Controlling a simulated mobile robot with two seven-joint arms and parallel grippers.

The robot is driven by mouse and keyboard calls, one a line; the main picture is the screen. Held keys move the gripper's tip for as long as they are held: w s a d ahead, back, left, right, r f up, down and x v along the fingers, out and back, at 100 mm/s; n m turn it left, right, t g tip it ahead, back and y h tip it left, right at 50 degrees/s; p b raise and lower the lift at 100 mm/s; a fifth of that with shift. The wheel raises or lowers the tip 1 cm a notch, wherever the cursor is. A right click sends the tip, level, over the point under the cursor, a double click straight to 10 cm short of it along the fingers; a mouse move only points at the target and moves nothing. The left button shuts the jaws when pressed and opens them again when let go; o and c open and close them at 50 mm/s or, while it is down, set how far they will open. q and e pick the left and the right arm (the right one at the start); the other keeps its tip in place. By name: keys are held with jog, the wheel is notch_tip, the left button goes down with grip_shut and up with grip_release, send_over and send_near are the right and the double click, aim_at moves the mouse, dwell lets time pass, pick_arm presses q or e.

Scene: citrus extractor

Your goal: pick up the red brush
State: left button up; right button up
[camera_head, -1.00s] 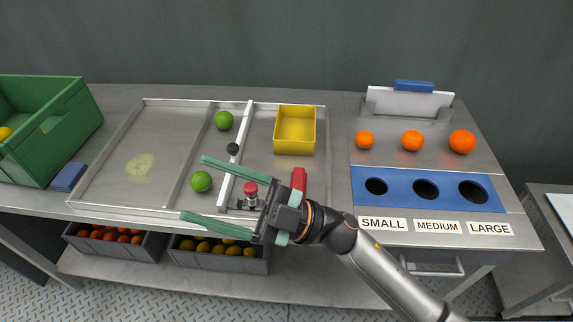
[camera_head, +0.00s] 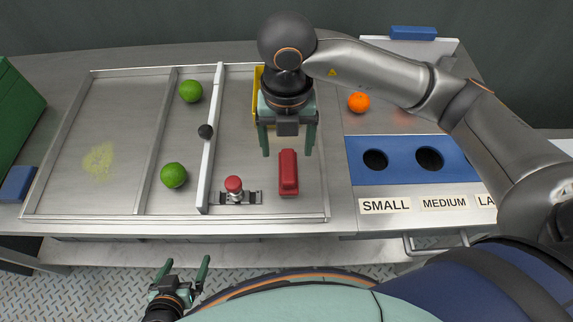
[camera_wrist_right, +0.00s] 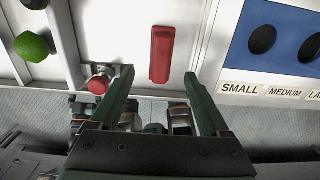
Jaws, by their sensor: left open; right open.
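The red brush (camera_head: 289,172) lies on the metal tray, right of a red knob. It also shows in the right wrist view (camera_wrist_right: 161,54), ahead of the fingers and roughly centred between them. My right gripper (camera_head: 287,152) is open and empty, its fingers pointing to the front edge on either side of the brush's far end in the head view. In the wrist view the brush appears apart from the fingertips (camera_wrist_right: 157,78). My left gripper (camera_head: 185,261) is open and empty, in front of the table over the floor.
A red knob (camera_head: 234,184) stands left of the brush beside a white divider (camera_head: 208,150). A yellow bin (camera_head: 257,85) is partly hidden behind my right gripper. Green limes (camera_head: 174,175) lie further left. A blue panel with holes (camera_head: 400,173) is at right.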

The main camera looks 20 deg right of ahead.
aim_at(288, 165)
notch_tip(288, 165, down, 9)
jog(key=shift+d+f+p, duration=0.15)
jog(key=shift+f+p, duration=0.05)
jog(key=shift+p, duration=0.3)
jog(key=shift+c, duration=0.2)
grip_shut()
dwell(0.3)
